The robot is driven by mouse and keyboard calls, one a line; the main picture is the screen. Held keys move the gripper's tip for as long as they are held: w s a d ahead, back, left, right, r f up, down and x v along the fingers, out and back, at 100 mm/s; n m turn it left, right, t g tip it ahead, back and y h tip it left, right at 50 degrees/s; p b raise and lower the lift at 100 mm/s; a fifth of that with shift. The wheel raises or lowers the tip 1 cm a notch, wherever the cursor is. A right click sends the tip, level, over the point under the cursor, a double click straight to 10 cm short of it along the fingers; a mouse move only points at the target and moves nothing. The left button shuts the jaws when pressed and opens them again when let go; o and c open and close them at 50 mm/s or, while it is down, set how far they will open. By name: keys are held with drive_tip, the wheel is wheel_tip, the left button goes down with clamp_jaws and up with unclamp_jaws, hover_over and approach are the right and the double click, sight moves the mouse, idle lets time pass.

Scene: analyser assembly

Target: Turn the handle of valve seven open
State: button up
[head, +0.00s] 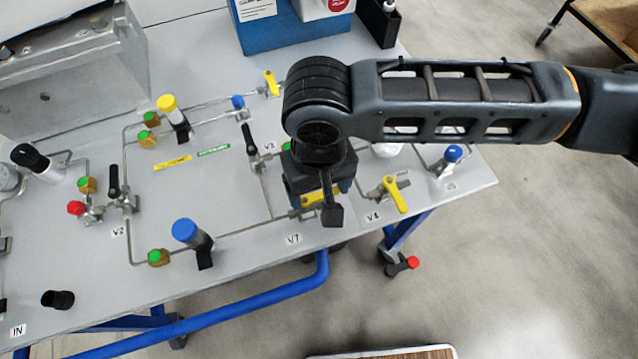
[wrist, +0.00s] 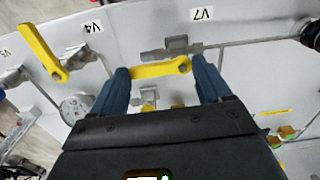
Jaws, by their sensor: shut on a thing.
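The yellow handle of valve seven (wrist: 158,69) shows in the wrist view, beside the V7 label (wrist: 202,13) on the grey panel. Its line looks roughly parallel to the pipe behind it. My gripper (wrist: 163,78) has its two blue fingers at either end of this handle and is shut on it. Only part of the yellow handle (head: 312,199) shows there; my gripper hides the rest and most of the valve body.
The yellow V4 handle (head: 395,194) stands just right of my gripper. A black-handled valve V3 (head: 248,139) and a blue-capped part (head: 186,231) stand to the left. Thin pipes run across the panel. A blue box (head: 270,36) stands at the back.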

sight(319, 195)
drive_tip(key=o, duration=1)
wheel_tip(319, 195, up, 8)
drive_tip(key=shift+b, duration=0.3)
drive_tip(key=shift+f, duration=0.1)
